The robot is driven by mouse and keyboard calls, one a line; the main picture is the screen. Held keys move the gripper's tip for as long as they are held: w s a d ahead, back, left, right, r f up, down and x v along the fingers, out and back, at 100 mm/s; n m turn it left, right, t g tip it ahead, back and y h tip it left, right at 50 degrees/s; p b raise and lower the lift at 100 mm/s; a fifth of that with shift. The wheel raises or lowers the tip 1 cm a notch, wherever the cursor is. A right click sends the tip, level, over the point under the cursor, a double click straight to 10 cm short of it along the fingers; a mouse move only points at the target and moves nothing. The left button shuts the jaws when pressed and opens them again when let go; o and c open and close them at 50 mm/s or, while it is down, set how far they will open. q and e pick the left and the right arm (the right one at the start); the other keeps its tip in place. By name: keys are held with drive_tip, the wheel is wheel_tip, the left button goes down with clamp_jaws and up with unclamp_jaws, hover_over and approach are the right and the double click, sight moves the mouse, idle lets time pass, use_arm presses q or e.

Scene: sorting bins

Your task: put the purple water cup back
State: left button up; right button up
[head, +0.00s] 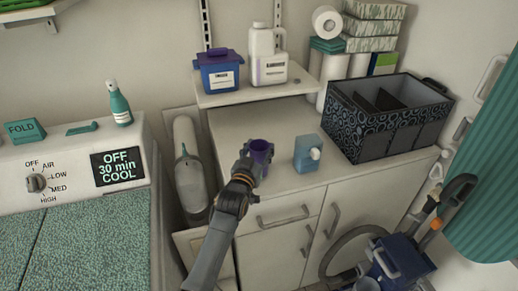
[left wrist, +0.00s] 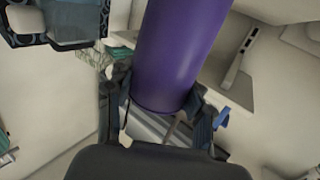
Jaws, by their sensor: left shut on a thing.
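The purple cup (head: 261,150) is in the grasp of my left gripper (head: 245,172) in the head view, over the front part of the cabinet top. Its open mouth faces up. In the left wrist view the purple cup (left wrist: 178,55) fills the upper middle, with the fingers of my left gripper (left wrist: 165,115) on both sides of its end. The gripper is shut on it. I cannot tell whether the cup touches the cabinet top. My right gripper is not in view.
A patterned organizer (head: 380,120) stands farther right. A shelf (head: 255,92) behind holds a blue tub (head: 218,72) and a white jug (head: 267,55). A dryer is at left.

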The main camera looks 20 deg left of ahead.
use_arm(q)
drive_tip(key=shift+f+b, duration=0.3)
drive_tip(key=shift+f, duration=0.25)
drive_tip(key=o, duration=1.5)
